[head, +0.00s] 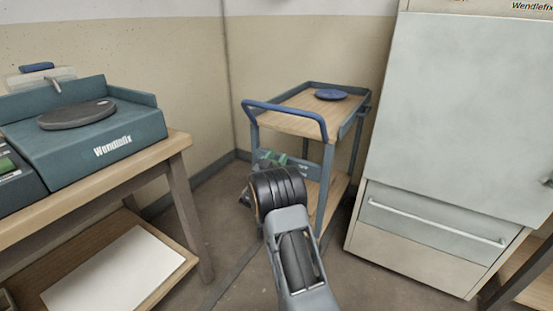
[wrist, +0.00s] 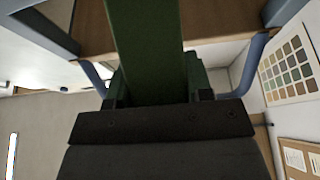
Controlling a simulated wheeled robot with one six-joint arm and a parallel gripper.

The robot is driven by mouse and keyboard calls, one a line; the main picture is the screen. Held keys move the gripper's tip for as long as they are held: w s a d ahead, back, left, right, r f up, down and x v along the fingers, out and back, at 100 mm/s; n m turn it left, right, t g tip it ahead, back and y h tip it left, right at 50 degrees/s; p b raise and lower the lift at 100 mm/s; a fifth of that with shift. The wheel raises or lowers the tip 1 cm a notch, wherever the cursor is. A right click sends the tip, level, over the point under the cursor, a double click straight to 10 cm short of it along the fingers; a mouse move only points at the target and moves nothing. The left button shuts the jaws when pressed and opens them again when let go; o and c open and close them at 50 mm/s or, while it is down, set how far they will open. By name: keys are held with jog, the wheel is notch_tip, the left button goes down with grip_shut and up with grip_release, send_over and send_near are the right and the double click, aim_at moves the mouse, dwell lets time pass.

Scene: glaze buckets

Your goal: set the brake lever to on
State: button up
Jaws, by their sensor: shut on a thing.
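The brake lever appears to be the dark green bar (wrist: 145,45) that runs up from between my jaws in the wrist view. My gripper (wrist: 158,98) is shut on it. In the head view a green part (head: 272,157) shows below the blue push handle of the cart (head: 290,122), just past my wrist. My jaws are hidden there behind my own arm. I cannot read any on or off mark, so the lever's setting cannot be told.
A blue disc (head: 331,94) lies on the cart's wooden top. A workbench (head: 160,152) with a Wendlefix turntable unit (head: 125,135) stands at the left. A large pale cabinet (head: 470,110) stands close at the cart's right. Bare floor lies between bench and cart.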

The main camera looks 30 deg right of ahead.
jog(key=shift+s+d+f, duration=0.1)
jog(key=shift+d+f, duration=0.1)
jog(key=shift+f, duration=0.15)
dwell(0.4)
jog(key=o, duration=0.8)
jog(key=shift+o, duration=0.9)
jog(key=shift+d+f, duration=0.1)
jog(key=shift+d, duration=0.05)
jog(key=o, duration=0.3)
jog(key=shift+r, duration=0.2)
jog(key=shift+w+a, duration=0.2)
jog(key=shift+a, duration=0.2)
jog(key=shift+s+a+f+b, duration=0.15)
jog(key=shift+s+f+b, duration=0.05)
jog(key=shift+f+b, duration=0.2)
jog(key=s+a+f+b, duration=0.4)
jog(key=s+a+f, duration=0.1)
jog(key=a+f, duration=0.4)
jog(key=shift+a+f+b, duration=0.3)
jog(key=shift+f+b, duration=0.05)
jog(key=shift+f, duration=0.2)
